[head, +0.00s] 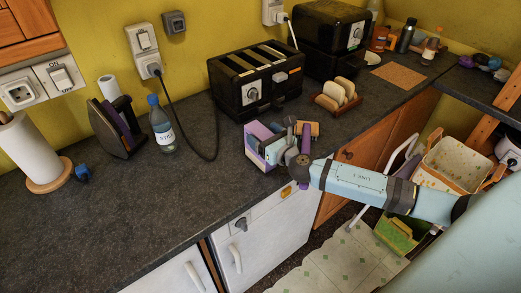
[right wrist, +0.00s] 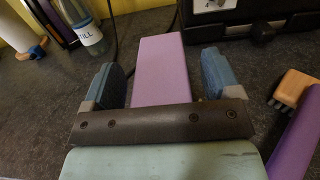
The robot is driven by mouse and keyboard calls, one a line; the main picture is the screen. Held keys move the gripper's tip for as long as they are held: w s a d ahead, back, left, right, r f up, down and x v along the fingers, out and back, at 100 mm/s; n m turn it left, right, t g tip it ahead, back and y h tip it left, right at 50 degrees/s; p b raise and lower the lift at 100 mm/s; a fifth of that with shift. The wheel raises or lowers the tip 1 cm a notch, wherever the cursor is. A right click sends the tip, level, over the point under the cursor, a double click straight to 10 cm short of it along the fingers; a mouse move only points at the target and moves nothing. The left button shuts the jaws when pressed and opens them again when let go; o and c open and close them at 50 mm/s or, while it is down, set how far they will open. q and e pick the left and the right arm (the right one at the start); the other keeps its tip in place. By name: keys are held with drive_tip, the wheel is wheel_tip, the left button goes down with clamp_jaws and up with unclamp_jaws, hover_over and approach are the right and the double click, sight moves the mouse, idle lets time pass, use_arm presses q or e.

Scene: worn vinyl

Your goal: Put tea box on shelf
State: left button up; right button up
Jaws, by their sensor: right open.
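The tea box looks to be the pink-purple box (head: 256,143) standing near the counter's front edge; its printed side shows in the head view. In the right wrist view the pink face of the tea box (right wrist: 161,68) lies between the two blue fingers of my right gripper (right wrist: 160,76). The right gripper (head: 280,144) is open, with a gap showing beside the box. My left gripper is not in view. A dark raised surface on wooden posts (head: 483,92), perhaps the shelf, is at the right.
A brush with a wooden head (right wrist: 293,87) and purple handle lies right of the gripper. The front left counter is clear.

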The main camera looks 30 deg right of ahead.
drive_tip(key=shift+c, duration=0.5)
drive_tip(key=shift+r, duration=0.15)
drive_tip(key=c, duration=1.4)
